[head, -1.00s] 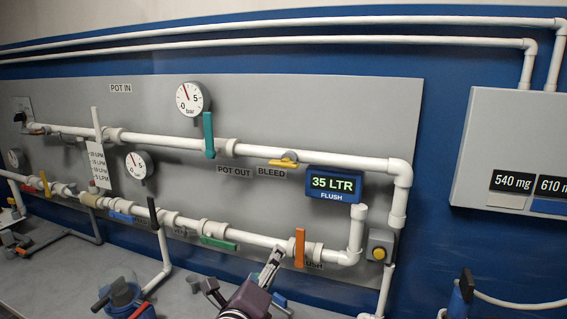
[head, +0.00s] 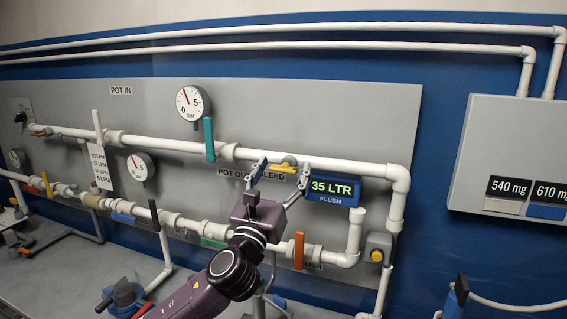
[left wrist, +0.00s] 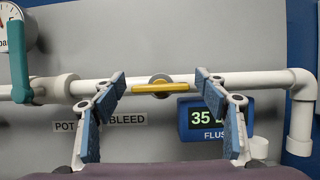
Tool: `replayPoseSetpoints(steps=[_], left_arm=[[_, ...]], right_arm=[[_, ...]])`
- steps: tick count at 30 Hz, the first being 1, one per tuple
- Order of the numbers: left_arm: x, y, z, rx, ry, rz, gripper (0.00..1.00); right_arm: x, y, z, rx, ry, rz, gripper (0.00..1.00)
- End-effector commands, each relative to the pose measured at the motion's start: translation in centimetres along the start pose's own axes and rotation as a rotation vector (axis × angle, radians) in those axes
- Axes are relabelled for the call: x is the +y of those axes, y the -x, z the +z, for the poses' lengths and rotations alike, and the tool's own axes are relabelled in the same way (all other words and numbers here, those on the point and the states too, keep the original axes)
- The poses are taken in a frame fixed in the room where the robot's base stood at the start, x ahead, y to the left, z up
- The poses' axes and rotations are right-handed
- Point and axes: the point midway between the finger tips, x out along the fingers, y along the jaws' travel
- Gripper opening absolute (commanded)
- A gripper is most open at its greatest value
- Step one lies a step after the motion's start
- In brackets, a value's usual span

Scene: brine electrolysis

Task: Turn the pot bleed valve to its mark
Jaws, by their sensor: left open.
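The pot bleed valve is a small yellow handle (head: 281,168) on the upper white pipe, above the BLEED label (left wrist: 127,120). In the left wrist view the yellow handle (left wrist: 160,87) lies nearly level along the pipe, with a grey round hub behind it. My left gripper (head: 278,178) is open in front of the valve. In the left wrist view its fingers (left wrist: 168,105) stand on either side of the handle, apart from it. The handle shows between them, and nothing is held. No mark for the valve can be made out. My right gripper is not in view.
The 35 LTR flush display (head: 333,189) sits close to the right finger. A teal valve handle (head: 209,140) hangs on the same pipe to the left. An orange handle (head: 299,250) stands on the lower pipe. A gauge (head: 192,102) is above left.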

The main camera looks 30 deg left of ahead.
Motion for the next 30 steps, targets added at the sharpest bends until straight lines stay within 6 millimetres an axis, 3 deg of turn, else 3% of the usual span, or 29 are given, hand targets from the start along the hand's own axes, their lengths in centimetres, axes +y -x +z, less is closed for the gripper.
replayPoseSetpoints(steps=[10,21,30], left_arm=[[-0.04,-0.45,-0.08,0.001,0.001,-0.001,0.66],[-0.03,-0.43,-0.07,0.001,0.001,0.0,0.25],[-0.02,-0.44,-0.06,0.001,0.035,0.015,0.24]], right_arm=[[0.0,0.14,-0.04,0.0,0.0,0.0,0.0],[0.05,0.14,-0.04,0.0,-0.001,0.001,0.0],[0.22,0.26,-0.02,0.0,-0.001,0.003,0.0]])
